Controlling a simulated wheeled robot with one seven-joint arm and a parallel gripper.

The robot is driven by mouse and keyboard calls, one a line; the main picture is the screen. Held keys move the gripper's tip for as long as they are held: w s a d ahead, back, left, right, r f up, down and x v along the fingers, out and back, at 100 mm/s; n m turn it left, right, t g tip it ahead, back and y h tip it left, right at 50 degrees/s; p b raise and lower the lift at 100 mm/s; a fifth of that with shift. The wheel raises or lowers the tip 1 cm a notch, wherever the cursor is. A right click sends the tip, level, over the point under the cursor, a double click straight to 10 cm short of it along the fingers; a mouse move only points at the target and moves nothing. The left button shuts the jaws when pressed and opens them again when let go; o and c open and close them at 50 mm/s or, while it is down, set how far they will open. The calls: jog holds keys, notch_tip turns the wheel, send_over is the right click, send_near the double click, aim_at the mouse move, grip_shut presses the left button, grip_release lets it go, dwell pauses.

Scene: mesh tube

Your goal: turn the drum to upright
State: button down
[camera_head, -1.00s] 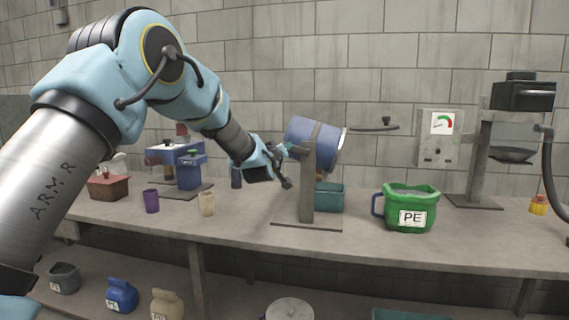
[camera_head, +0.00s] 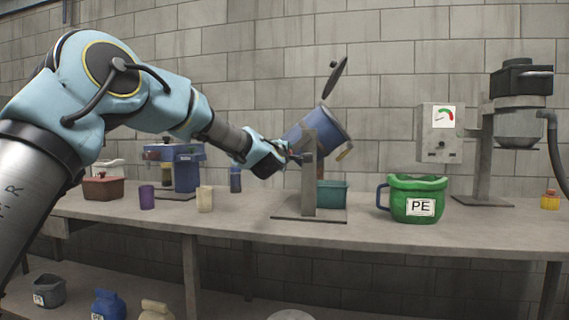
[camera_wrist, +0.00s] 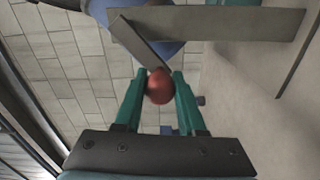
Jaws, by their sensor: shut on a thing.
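The blue drum (camera_head: 326,127) hangs on a grey metal stand (camera_head: 309,180) in the head view. It is tilted, its rimmed end facing up and to the right. A dark round lid (camera_head: 339,75) stands out above that end. My gripper (camera_head: 292,157) is at the left side of the stand. In the wrist view its green fingers (camera_wrist: 159,90) are shut on a red knob (camera_wrist: 159,86) at the end of a grey crank arm (camera_wrist: 140,45). Part of the blue drum (camera_wrist: 160,15) shows behind the stand's bar there.
A teal bin (camera_head: 332,194) sits under the drum. A green PE pail (camera_head: 418,200) stands to the right, with a mixer on a post (camera_head: 482,160) beyond it. Purple (camera_head: 147,197) and cream (camera_head: 205,199) cups stand on the bench's left part.

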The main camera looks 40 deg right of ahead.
jog(key=s+d+f+n+b, duration=0.3)
jog(key=s+n+b, duration=0.1)
jog(key=n+b, duration=0.4)
jog(key=shift+s+n+b, duration=0.3)
jog(key=shift+n+b, duration=0.1)
jog(key=shift+n, duration=0.5)
jog(key=shift+s, duration=0.1)
jog(key=c, duration=0.5)
grip_release()
jog(key=shift+r, duration=0.15)
jog(key=b+v, duration=0.2)
jog(key=v, duration=0.8)
jog(key=shift+s+a, duration=0.15)
jog(key=shift+a, duration=0.2)
